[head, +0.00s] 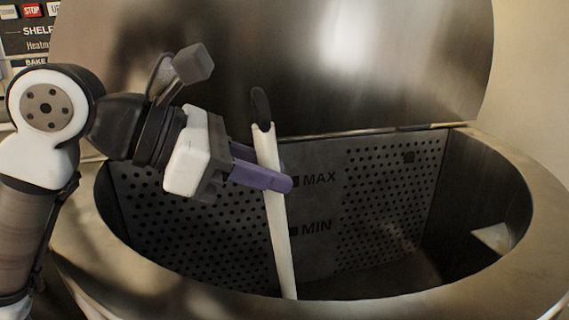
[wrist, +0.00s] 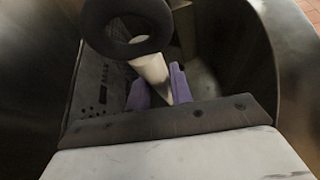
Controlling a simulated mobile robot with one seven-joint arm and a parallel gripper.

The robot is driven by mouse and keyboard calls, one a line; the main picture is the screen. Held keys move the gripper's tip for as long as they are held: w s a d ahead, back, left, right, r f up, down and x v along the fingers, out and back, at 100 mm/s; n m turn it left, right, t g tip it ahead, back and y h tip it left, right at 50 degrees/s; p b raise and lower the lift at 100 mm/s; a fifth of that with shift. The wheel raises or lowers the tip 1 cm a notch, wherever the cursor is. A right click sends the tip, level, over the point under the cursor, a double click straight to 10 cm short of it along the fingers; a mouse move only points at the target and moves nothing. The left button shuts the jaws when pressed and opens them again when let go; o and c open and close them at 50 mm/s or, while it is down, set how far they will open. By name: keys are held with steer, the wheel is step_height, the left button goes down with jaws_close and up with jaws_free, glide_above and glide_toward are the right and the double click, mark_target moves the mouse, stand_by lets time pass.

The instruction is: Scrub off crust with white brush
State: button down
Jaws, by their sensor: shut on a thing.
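My gripper (head: 264,176) has purple fingers, shut on the white handle of the brush (head: 276,217). The handle stands nearly upright, with a black loop end (head: 260,106) at the top. Its lower end goes down into the kettle, and the brush head is hidden behind the front rim. In the wrist view the black loop (wrist: 127,28) is close to the camera and the white handle (wrist: 153,74) passes between the purple fingers (wrist: 160,86). The kettle (head: 400,302) is a metal basin. Brownish marks, possibly crust (head: 405,240), show faintly on its inner perforated wall.
The perforated wall bears MAX (head: 319,179) and MIN (head: 316,228) marks. A raised metal lid (head: 290,70) stands behind the basin. A pale piece (head: 492,237) shows on the inner right side. A control panel (head: 28,30) is at upper left. The basin's right half is open room.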

steer(key=shift+f, duration=0.35)
steer(key=shift+s+a+r, duration=0.1)
steer(key=shift+s+a, duration=0.25)
steer(key=shift+a, duration=0.3)
steer(key=shift+s+a+r, duration=0.1)
steer(key=shift+s+a, duration=0.3)
steer(key=shift+a, duration=0.3)
steer(key=shift+s+a, duration=0.35)
steer(key=shift+a, duration=0.3)
steer(key=s+a, duration=0.1)
steer(key=a, duration=0.1)
steer(key=s+a, duration=0.1)
steer(key=shift+s+a, duration=0.2)
steer(key=shift+a, duration=0.15)
steer(key=d, duration=0.2)
steer(key=w+d, duration=0.1)
steer(key=d, duration=0.1)
steer(key=shift+d+f, duration=0.2)
steer(key=shift+d, duration=0.05)
